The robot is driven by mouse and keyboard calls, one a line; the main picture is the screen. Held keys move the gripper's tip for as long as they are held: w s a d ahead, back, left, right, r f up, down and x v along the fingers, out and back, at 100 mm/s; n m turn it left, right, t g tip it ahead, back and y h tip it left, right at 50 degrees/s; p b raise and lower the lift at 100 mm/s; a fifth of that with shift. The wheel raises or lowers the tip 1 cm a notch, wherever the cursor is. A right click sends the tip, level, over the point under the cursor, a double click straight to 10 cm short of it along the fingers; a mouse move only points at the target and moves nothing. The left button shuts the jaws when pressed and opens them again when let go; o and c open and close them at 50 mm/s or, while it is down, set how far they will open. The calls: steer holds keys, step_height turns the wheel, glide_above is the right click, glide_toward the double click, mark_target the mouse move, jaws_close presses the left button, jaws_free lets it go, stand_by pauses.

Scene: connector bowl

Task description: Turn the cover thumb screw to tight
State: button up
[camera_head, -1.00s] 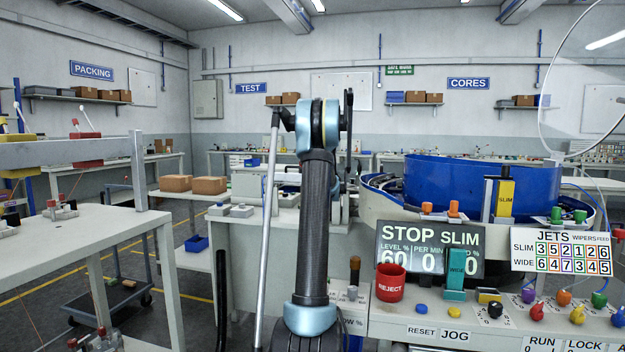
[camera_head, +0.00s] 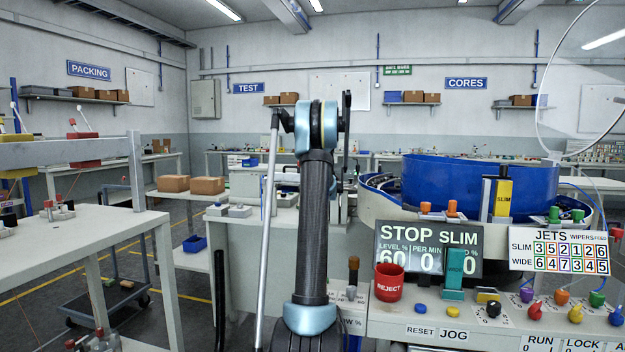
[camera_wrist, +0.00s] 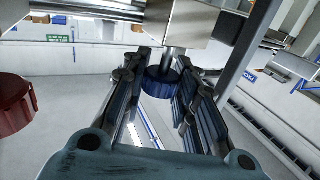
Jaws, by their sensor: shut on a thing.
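In the wrist view a dark blue ribbed knob (camera_wrist: 161,84) sits on a short metal shaft below a metal block (camera_wrist: 190,25). I take it to be the cover thumb screw; no label on it shows. My gripper (camera_wrist: 157,80) reaches up to it, with one padded finger on each side, and is shut on it. The knob's turn angle and how tight it sits cannot be told. In the head view my arm stands in the middle and my gripper is not seen there.
A red knob (camera_wrist: 15,103) hangs at the left of the wrist view, apart from my fingers. In the head view a blue bowl (camera_head: 480,185) stands behind a control panel with a red REJECT cup (camera_head: 389,284) and several coloured knobs. A white table (camera_head: 85,238) stands at left.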

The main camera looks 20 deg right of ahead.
steer(key=shift+w+a+m+g+h, duration=0.2)
steer(key=shift+m+g+h, duration=0.1)
steer(key=shift+m+h, duration=0.55)
steer(key=shift+w+a+m+g+h, duration=0.15)
steer(key=shift+m+g+h, duration=0.3)
steer(key=shift+h, duration=0.7)
steer(key=shift+s+m+g+h, duration=0.1)
steer(key=shift+m+g+h, duration=0.7)
steer(key=shift+m+h, duration=0.45)
steer(key=shift+s+m+g+h, duration=0.1)
steer(key=shift+m+g+h, duration=0.75)
steer(key=shift+h, duration=0.7)
steer(key=shift+d+m+h, duration=0.1)
steer(key=shift+m+h, duration=0.2)
steer(key=shift+h, duration=0.1)
steer(key=o, duration=1.1)
steer(key=v, duration=1.1)
steer(key=shift+s+a+r, duration=0.1)
steer(key=shift+s+a, duration=0.15)
steer(key=shift+s, duration=0.05)
